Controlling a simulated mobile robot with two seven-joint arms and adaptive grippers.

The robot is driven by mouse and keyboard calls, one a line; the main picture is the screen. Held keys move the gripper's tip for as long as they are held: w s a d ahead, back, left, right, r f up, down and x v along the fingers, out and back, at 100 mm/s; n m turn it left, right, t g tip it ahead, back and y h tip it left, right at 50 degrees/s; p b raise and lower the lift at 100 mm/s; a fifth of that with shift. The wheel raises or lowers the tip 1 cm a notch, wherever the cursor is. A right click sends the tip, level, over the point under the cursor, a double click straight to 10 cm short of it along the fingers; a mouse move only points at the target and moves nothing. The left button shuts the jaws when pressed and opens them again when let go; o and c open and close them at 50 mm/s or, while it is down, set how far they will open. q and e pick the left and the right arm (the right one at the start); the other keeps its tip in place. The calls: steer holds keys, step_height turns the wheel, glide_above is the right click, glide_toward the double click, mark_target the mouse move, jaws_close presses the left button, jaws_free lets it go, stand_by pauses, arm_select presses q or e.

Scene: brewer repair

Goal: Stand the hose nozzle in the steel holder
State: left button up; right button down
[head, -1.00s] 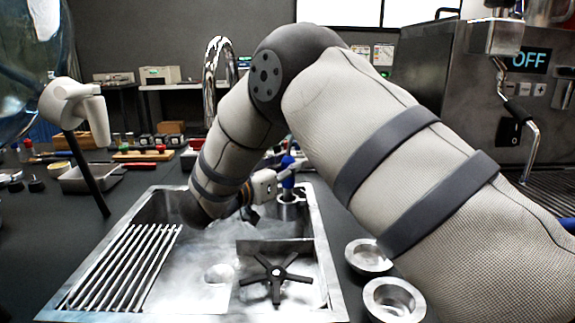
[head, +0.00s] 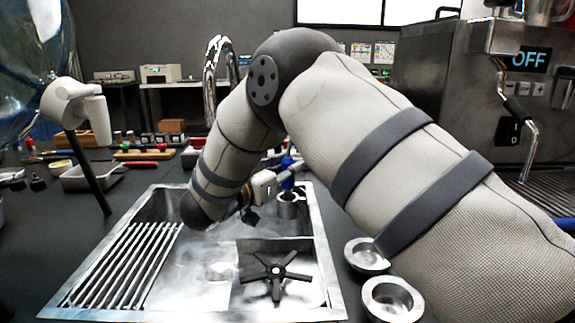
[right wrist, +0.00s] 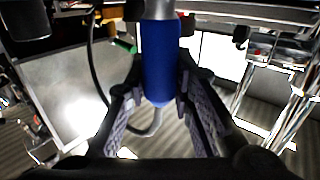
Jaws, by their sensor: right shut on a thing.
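The blue hose nozzle (head: 288,173) is upright above the steel holder (head: 288,208) at the sink's back right corner. Its lower end meets the holder's mouth in the picture; I cannot tell whether it is inside. My right gripper (head: 279,178) reaches it from the left, mostly hidden by my own arm. In the right wrist view, the blue nozzle grip (right wrist: 160,60) stands between the two fingers of the right gripper (right wrist: 161,85), which are shut on it. A dark hose runs at its left there. My left gripper is not in view.
The steel sink (head: 328,262) holds a slatted rack (head: 120,268) at left and a black star-shaped rinser (head: 276,275). Two metal cups (head: 367,256) (head: 393,300) stand right of it. The tall faucet (head: 210,75) rises behind, and the espresso machine (head: 470,95) stands at right.

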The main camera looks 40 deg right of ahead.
steer(key=shift+f, duration=0.2)
steer(key=c, duration=1.3)
jaws_free()
steer(key=shift+o, duration=0.3)
steer(key=o, duration=0.5)
steer(key=shift+r, duration=0.1)
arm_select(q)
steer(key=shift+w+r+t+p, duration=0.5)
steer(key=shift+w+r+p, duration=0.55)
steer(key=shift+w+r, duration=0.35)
arm_select(e)
steer(key=shift+r, duration=3.45)
